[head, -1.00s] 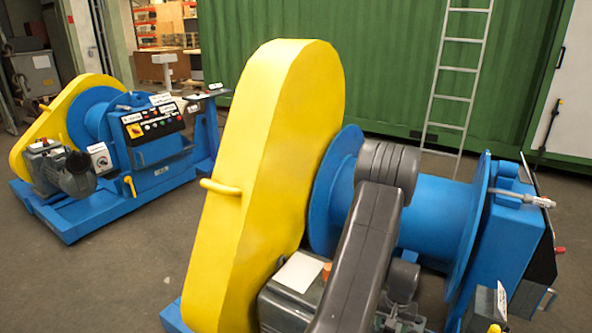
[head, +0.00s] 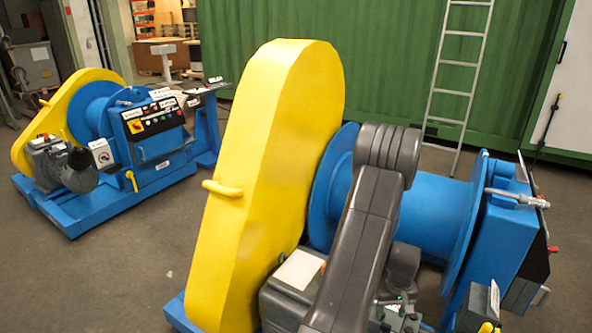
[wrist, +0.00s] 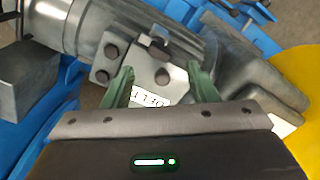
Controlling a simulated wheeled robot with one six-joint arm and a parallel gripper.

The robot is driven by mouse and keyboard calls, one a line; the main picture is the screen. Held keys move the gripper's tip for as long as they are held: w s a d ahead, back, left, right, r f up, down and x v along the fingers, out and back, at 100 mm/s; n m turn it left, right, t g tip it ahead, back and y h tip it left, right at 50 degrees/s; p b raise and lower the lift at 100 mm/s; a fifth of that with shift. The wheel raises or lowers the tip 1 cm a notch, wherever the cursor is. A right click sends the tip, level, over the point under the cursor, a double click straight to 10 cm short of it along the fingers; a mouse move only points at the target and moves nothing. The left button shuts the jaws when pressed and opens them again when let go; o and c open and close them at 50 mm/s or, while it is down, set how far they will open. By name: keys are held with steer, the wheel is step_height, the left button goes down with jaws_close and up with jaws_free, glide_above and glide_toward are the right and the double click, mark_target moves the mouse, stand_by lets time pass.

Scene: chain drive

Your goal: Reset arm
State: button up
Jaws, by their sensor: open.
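My gripper (wrist: 160,88) shows in the wrist view with its two green fingers spread apart and nothing between them. It hangs over a grey motor (wrist: 150,62) with round bolts and a small white printed label (wrist: 148,97). I cannot tell whether the fingers touch the motor. In the head view my dark grey arm rises in front of the blue drum (head: 432,215) of the near machine; the gripper itself is not clearly seen there.
A tall yellow chain guard (head: 270,185) with a handle stands left of my arm. A second blue and yellow winch (head: 150,150) stands at the far left. A ladder (head: 460,85) leans against a green container (head: 320,70). Open floor lies between the machines.

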mark_target(386, 326)
step_height(386, 326, up, 6)
stand_by(0.4)
steer(key=shift+r, duration=0.1)
